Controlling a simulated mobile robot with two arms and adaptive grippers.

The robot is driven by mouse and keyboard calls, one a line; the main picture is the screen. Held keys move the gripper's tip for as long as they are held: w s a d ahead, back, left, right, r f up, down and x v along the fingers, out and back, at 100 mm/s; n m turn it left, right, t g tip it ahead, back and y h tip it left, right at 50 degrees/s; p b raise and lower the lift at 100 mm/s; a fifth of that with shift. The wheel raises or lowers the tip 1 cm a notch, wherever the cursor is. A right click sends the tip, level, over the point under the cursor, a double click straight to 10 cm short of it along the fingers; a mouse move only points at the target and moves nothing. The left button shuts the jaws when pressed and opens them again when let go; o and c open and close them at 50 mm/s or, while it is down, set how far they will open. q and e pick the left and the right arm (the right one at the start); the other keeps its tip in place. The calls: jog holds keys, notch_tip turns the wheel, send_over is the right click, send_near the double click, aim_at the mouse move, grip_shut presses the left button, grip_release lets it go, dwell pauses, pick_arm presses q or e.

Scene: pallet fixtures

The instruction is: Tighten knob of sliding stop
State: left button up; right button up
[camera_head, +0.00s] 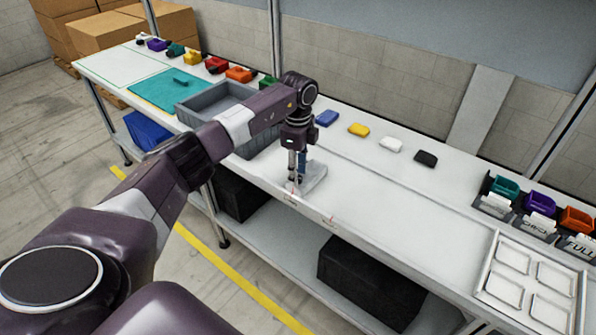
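My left gripper (296,178) points straight down over the front edge of the long white workbench. Its fingertips are at a small light grey plate fixture (315,178) lying on the bench. A dark blue upright part (302,162) shows right beside the fingers; I cannot tell whether it belongs to the fixture or the gripper. The knob and the sliding stop cannot be made out, as the fingers and wrist cover that spot. Whether the fingers are open or shut is too small to tell. My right gripper is not in view.
A grey crate (181,110) stands left of the gripper, near a teal mat (150,88). Blue, yellow, white and black small pieces lie in a row behind. Small colored bins and a white tray (491,290) are at the right. The bench between is clear.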

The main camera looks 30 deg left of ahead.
pick_arm(q)
jog(key=shift+f, duration=0.35)
grip_shut()
